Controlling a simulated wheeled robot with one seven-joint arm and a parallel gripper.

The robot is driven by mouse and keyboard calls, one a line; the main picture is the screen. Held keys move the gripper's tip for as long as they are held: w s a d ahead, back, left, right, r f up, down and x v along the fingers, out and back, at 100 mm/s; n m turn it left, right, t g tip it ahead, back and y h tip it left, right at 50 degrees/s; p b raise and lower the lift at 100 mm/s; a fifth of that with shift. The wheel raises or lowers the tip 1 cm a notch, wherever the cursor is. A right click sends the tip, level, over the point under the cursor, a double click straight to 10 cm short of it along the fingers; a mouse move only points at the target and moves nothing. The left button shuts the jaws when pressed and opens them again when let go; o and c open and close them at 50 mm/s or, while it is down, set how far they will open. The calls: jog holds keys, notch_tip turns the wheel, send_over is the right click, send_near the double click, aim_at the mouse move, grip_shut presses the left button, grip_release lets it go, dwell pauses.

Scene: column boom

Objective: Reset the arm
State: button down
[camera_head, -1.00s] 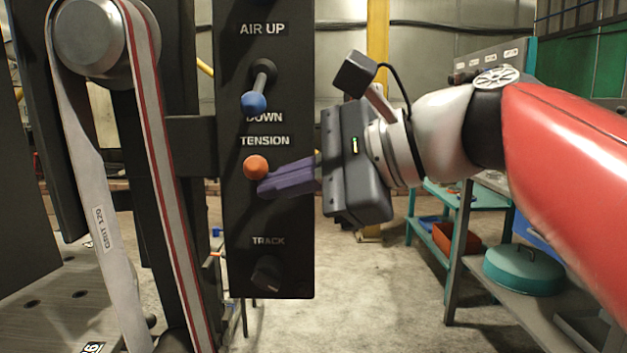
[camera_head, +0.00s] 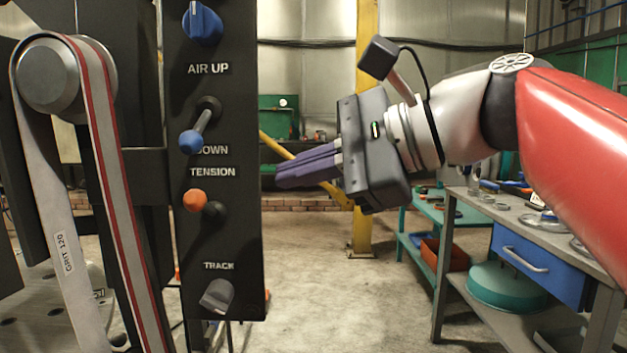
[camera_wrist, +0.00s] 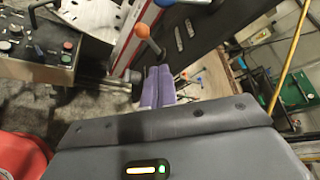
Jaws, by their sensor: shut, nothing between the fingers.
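My gripper (camera_head: 280,176) is shut and empty, its purple fingers pressed together. In the head view it is in the air to the right of the black control panel (camera_head: 225,120), with a gap between the fingertips and the panel's edge. The panel carries a blue-tipped lever (camera_head: 191,142) between AIR UP and DOWN, an orange knob (camera_head: 195,201) at TENSION and a grey knob (camera_head: 217,296) at TRACK. In the wrist view the purple fingers (camera_wrist: 158,80) show below the orange ball of a lever (camera_wrist: 142,31).
A belt grinder with a grey and red belt (camera_head: 110,170) stands left of the panel. A workbench with a blue drawer (camera_head: 540,268) is at the right, a teal round item (camera_head: 507,288) on its lower shelf. A yellow post (camera_head: 366,130) stands behind. The floor between is open.

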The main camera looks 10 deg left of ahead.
jog(key=d+f+n+t+h, duration=0.15)
jog(key=d+f+h, duration=0.35)
jog(key=f, duration=0.5)
jog(key=d+f+n+t+h, duration=0.1)
jog(key=d+f+t+h, duration=0.15)
jog(key=d+f, duration=0.6)
jog(key=s+d+f+n+h, duration=0.3)
jog(key=d+f, duration=0.3)
jog(key=f, duration=0.4)
jog(key=s+d+f+n+h, duration=0.3)
jog(key=d+f, duration=0.3)
jog(key=f, duration=0.4)
jog(key=shift+d+n, duration=0.15)
jog(key=shift+n, duration=0.4)
jog(key=shift+s+h, duration=0.1)
jog(key=shift+h, duration=0.15)
